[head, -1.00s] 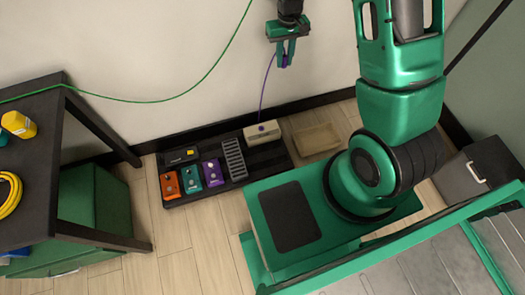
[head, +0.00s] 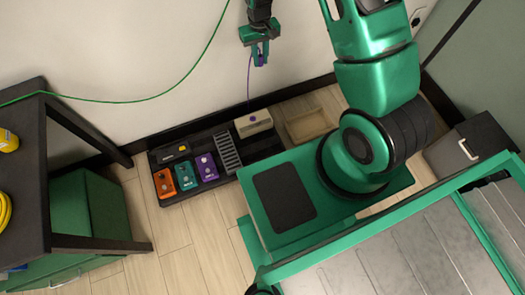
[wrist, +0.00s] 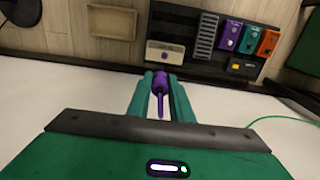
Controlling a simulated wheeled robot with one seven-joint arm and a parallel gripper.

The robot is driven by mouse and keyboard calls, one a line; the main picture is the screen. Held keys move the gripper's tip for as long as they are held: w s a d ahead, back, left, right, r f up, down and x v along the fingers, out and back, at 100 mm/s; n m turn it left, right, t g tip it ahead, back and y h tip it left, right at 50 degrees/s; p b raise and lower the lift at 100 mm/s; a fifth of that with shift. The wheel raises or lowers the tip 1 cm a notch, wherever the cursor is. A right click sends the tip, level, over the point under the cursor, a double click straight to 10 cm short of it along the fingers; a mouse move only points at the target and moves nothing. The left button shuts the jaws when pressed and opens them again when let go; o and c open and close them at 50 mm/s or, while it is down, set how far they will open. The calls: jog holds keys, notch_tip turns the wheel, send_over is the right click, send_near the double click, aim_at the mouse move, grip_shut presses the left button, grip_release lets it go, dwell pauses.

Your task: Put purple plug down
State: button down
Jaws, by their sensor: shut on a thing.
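My gripper (head: 261,57) is in the upper middle of the head view, in front of the white wall, above the pedalboard. It is shut on the purple plug (wrist: 161,84), which shows between the two green fingers in the wrist view. A thin purple cable (head: 249,82) hangs from the plug down to a cream box (head: 254,124). The cream box (wrist: 165,57) also shows in the wrist view, just beyond the plug, with a purple spot on its face. The plug is held in the air, apart from the floor and board.
The black pedalboard (head: 165,157) on the floor carries orange, teal and purple pedals and a grey slatted block. An empty wooden tray (head: 310,125) lies right of the cream box. A dark table (head: 70,243) stands left. A green cable (head: 150,98) crosses the wall.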

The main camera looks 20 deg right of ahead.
jog(key=s+a+f, duration=0.2)
jog(key=f, duration=0.6)
jog(key=s+a+f, duration=0.2)
jog(key=f, duration=0.6)
jog(key=s+a+f, duration=0.2)
jog(key=f, duration=0.6)
jog(key=s+a+f, duration=0.2)
jog(key=s+f, duration=0.5)
jog(key=f, duration=0.3)
jog(key=s+a+f, duration=0.2)
jog(key=s+f, duration=0.6)
jog(key=f, duration=0.2)
jog(key=w+d+f, duration=0.2)
jog(key=w, duration=0.1)
jog(key=w+d+f, duration=0.2)
jog(key=w, duration=0.1)
jog(key=w+d+f, duration=0.2)
jog(key=w, duration=0.1)
jog(key=shift+w+d+f, duration=0.1)
jog(key=shift+d+f, duration=0.05)
jog(key=shift+f, duration=2.2)
jog(key=shift+f, duration=0.4)
